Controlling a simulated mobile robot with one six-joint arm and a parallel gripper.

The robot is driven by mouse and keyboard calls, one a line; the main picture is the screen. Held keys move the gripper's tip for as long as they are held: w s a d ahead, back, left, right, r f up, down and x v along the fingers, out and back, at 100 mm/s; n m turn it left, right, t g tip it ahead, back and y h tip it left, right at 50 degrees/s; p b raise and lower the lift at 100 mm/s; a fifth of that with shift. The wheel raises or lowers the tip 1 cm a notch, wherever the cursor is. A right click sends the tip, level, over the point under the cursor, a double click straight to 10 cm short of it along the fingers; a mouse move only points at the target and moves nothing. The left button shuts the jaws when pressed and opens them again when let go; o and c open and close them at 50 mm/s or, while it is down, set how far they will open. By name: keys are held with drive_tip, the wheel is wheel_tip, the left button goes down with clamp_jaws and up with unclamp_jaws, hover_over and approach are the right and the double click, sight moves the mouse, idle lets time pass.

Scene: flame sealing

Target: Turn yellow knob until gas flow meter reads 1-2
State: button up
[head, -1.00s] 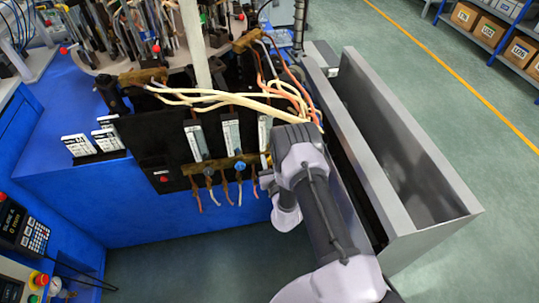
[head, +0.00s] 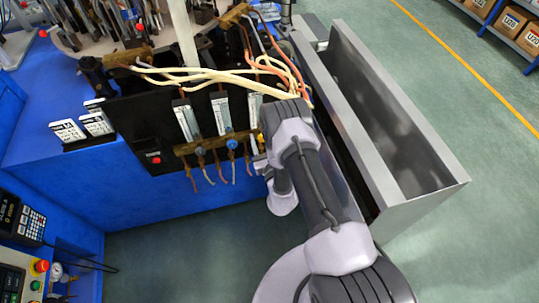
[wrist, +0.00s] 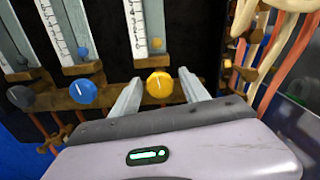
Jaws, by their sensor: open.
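The yellow knob (wrist: 159,86) shows in the wrist view below the rightmost gas flow meter (wrist: 146,22), with a white mark on its face. My gripper (wrist: 160,76) is open, one finger at each side of the knob; whether they touch it I cannot tell. The meter's yellow float (wrist: 156,44) sits low in its tube; the scale is too small to read. In the head view the meter (head: 256,108) is partly hidden by my arm, and my gripper (head: 262,160) is at the panel's right end.
A blue knob (wrist: 83,91) and a black knob (wrist: 20,96) sit left of the yellow one. Pale and orange hoses (head: 215,95) run above the meters. A grey metal trough (head: 385,125) stands to the right of my arm.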

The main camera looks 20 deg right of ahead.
drive_tip(key=s+p, duration=1.4)
drive_tip(key=p, duration=0.1)
drive_tip(key=shift+s, duration=0.25)
